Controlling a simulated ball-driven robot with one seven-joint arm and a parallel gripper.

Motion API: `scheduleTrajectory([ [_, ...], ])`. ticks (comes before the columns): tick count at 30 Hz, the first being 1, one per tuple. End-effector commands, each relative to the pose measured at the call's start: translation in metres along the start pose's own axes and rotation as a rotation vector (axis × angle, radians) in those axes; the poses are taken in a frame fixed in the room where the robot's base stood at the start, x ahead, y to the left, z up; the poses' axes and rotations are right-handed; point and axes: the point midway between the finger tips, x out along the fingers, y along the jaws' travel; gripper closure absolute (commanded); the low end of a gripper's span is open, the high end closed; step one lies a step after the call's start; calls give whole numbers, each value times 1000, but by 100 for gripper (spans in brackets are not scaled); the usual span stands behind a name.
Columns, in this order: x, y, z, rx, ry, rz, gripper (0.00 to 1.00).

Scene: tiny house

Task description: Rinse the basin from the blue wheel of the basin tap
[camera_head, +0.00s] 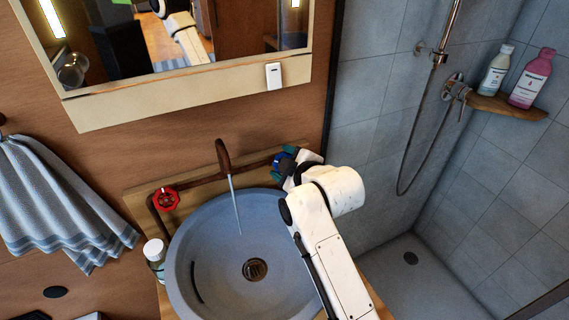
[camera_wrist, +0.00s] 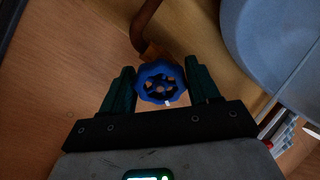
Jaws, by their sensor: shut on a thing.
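The blue wheel (camera_wrist: 161,83) of the basin tap sits between the two dark green fingers of my gripper (camera_wrist: 163,88) in the wrist view. My gripper is shut on the wheel. In the head view the blue wheel (camera_head: 281,161) is partly hidden by my gripper (camera_head: 285,160) and wrist. The rusty brown spout (camera_head: 223,156) stands at the back of the basin, and a thin stream of water (camera_head: 235,206) runs from it. The round grey basin (camera_head: 196,250) has a dark drain (camera_head: 255,269). The red wheel (camera_head: 166,199) is at the left of the pipe.
A jar with a white lid (camera_head: 154,250) stands left of the basin. A mirror (camera_head: 130,104) hangs above. A striped towel (camera_head: 50,200) hangs at left. The shower at right has a wooden shelf (camera_head: 508,106) with two bottles. My arm spans the basin's right side.

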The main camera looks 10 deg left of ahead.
Motion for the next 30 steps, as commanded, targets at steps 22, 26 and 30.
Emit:
scheduleTrajectory([
  [22,0,0,0,1,0,0,16],
  [26,-4,0,0,1,0,0,16],
  [30,-18,-1,0,1,1,0,16],
])
